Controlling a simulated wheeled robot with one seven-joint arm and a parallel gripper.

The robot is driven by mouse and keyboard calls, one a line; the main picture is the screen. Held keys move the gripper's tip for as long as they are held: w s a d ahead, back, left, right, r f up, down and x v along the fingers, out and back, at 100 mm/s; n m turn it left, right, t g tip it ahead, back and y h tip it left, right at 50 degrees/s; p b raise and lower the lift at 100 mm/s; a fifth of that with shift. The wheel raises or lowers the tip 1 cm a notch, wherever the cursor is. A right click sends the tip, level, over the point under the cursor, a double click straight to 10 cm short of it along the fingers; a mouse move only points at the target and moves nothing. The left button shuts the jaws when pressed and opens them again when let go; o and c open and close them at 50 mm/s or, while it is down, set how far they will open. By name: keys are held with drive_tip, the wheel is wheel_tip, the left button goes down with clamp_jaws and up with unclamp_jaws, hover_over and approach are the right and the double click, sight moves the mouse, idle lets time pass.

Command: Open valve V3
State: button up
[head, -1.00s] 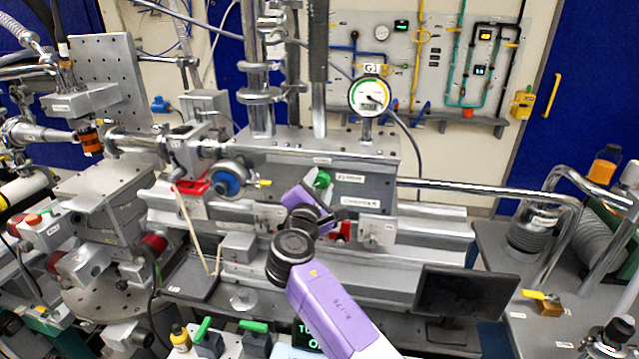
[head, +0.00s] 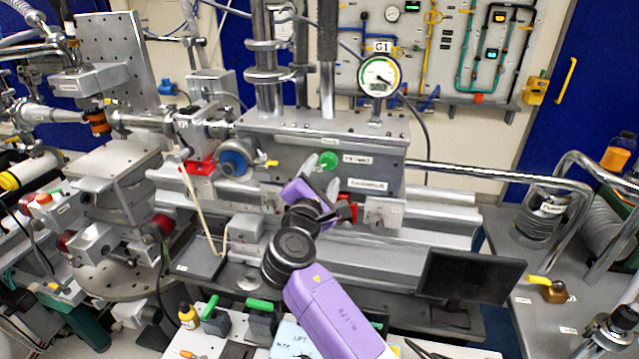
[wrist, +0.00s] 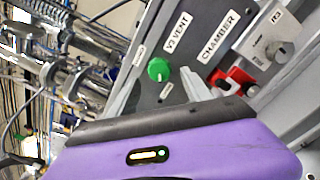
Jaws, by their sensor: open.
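Valve V3 is a round green knob (head: 329,160) on the grey front of the chamber block. In the wrist view the green knob (wrist: 158,69) shows a pale mark on its face, beside a label reading "V3 VENT" (wrist: 178,32). My gripper (head: 320,171) is open, its pale fingers just below and left of the knob in the head view. I see no grip on the knob; whether a finger touches it I cannot tell. In the wrist view one grey finger shows, and my purple wrist housing hides the area below.
A round gauge G1 (head: 380,76) stands on top of the block. A "CHAMBER" label (wrist: 218,38) and a red clamp (wrist: 231,80) are close to the knob. A blue-faced round fitting (head: 234,163) lies to the left. A dark monitor (head: 470,281) stands at lower right.

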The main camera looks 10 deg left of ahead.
drive_tip(key=shift+s, duration=1.6)
drive_tip(key=shift+a, duration=0.1)
